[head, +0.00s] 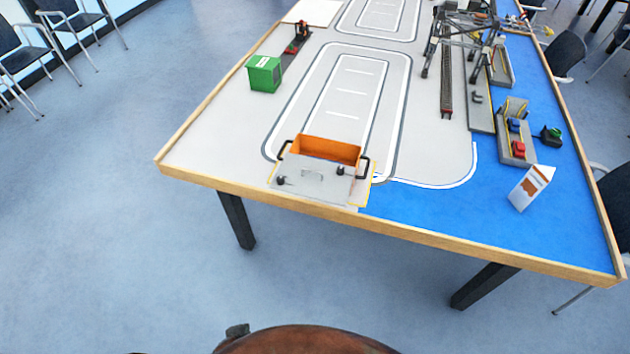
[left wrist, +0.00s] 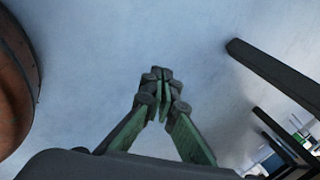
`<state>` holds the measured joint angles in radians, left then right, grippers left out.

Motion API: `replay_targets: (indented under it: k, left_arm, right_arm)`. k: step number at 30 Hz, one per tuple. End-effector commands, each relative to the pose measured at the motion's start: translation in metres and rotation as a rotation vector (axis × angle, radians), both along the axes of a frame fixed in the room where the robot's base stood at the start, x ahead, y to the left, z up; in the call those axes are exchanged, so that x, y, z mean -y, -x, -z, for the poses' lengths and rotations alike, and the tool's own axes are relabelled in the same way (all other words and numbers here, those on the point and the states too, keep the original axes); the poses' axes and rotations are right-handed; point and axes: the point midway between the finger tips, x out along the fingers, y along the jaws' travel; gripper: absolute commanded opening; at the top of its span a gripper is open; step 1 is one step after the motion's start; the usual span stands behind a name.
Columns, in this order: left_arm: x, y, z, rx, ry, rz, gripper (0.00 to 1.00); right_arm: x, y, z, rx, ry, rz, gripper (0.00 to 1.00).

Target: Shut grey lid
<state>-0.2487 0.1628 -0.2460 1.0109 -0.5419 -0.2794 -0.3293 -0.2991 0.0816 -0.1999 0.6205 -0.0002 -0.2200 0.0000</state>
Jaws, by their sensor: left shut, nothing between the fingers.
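An orange box (head: 332,148) with black side handles stands near the table's front edge in the head view. Its orange inside shows, so it is open. The grey lid (head: 308,186), a flat panel with a small handle and dark latches, extends from the box toward the front table edge. I cannot tell its exact tilt. My left gripper (left wrist: 161,82) shows in the left wrist view, its green-sided fingers together and empty above the blue-grey floor, away from the lid. In the head view only a small dark piece, perhaps of this arm, shows at the bottom. My right gripper is not in view.
The table (head: 420,232) has a raised wooden rim and dark legs. A green bin (head: 265,74), a gantry crane (head: 462,40), a tray with small cars (head: 516,137) and a white-and-orange carton (head: 531,187) stand on it. Floor in front is clear.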

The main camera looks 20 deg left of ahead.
Motion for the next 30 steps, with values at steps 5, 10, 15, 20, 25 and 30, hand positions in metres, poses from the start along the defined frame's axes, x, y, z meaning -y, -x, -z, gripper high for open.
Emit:
replay_targets:
  k: [5,10,15,20,25,30]
  left_arm:
    - [0.025,-0.171,-0.135,0.276,-0.453,0.548,0.0]
    - [0.077,-0.26,-0.3,0.509,-1.009,0.901,0.0]
    - [0.13,-0.278,-0.439,0.65,-1.516,1.03,0.0]
    - [0.157,-0.269,-0.507,0.696,-1.79,1.036,0.0]
    - [0.165,-0.273,-0.528,0.704,-1.867,1.028,0.0]
    - [0.166,-0.299,-0.534,0.705,-1.865,1.026,0.0]
  right_arm:
    - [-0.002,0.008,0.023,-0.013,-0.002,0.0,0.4]
    - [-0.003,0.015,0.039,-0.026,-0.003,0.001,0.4]
    - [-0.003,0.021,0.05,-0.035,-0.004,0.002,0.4]
    - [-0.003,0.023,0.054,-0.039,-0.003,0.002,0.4]
    - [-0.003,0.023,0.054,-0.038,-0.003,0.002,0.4]
    - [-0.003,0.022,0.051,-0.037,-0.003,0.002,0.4]
